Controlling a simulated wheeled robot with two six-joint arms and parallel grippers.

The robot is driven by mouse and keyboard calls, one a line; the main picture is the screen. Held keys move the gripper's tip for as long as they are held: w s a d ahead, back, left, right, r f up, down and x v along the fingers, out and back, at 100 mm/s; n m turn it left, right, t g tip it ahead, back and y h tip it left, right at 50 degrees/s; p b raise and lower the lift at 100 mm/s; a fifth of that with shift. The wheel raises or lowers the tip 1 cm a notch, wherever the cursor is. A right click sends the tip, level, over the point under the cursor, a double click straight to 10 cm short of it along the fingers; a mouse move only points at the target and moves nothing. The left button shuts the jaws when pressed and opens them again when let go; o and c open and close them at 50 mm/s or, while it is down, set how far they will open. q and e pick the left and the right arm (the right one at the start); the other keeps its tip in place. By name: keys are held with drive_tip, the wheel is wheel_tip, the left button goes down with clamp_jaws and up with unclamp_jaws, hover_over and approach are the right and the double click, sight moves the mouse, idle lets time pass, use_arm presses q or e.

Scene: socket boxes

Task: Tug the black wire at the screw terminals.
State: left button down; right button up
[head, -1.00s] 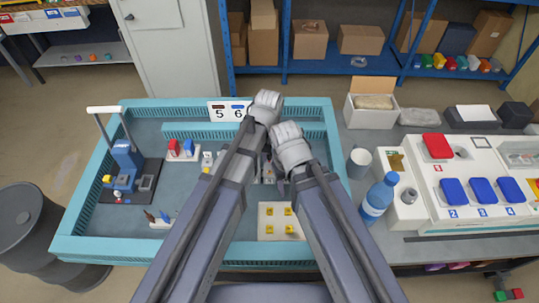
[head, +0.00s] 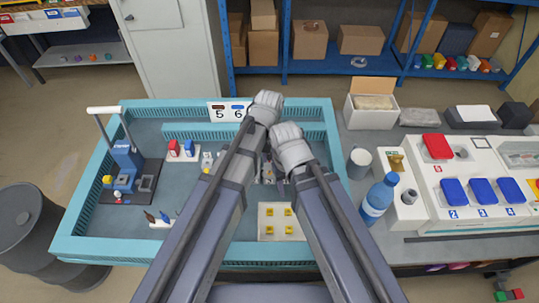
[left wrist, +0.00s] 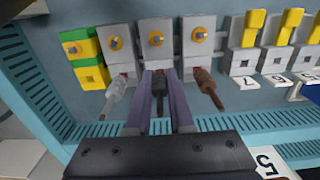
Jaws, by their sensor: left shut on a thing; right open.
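The black wire (left wrist: 158,98) hangs from the middle of three grey screw terminals (left wrist: 157,40) with orange screws in the left wrist view. My left gripper (left wrist: 159,82) is shut on the wire, one finger on each side, just below the terminal. A grey wire (left wrist: 115,93) is at the terminal to the left and a brown wire (left wrist: 207,86) at the one to the right. In the head view my arms mostly cover the terminals. My right gripper (head: 269,168) is lower and close to the left one. It is open, its fingers largely hidden.
A green-yellow terminal (left wrist: 85,58) stands left of the grey ones, with yellow-lever terminals (left wrist: 248,42) to the right. The teal tray wall (head: 88,180) surrounds the work area. A lever press (head: 125,160) stands at left. A mug (head: 359,163) and blue bottle (head: 379,199) stand right of the tray.

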use_arm(q)
drive_tip(key=shift+f, duration=0.1)
use_arm(e)
drive_tip(key=shift+f, duration=0.15)
idle(0.7)
use_arm(q)
drive_tip(key=c, duration=0.7)
unclamp_jaws()
drive_tip(key=shift+s, duration=0.1)
use_arm(e)
drive_tip(key=shift+a, duration=0.1)
use_arm(q)
drive_tip(key=shift+c, duration=1.4)
drive_tip(key=shift+o, duration=0.9)
drive_tip(key=shift+d, duration=0.1)
drive_tip(key=shift+o, duration=0.5)
drive_tip(key=shift+r+p, duration=0.45)
drive_tip(key=shift+r, duration=0.1)
use_arm(e)
drive_tip(key=shift+r, duration=0.6)
use_arm(q)
wheel_tip(320, 180, up, 7)
drive_tip(key=p, duration=0.6)
drive_tip(key=shift+f, duration=0.3)
use_arm(e)
wheel_tip(320, 180, up, 6)
drive_tip(key=shift+r, duration=0.15)
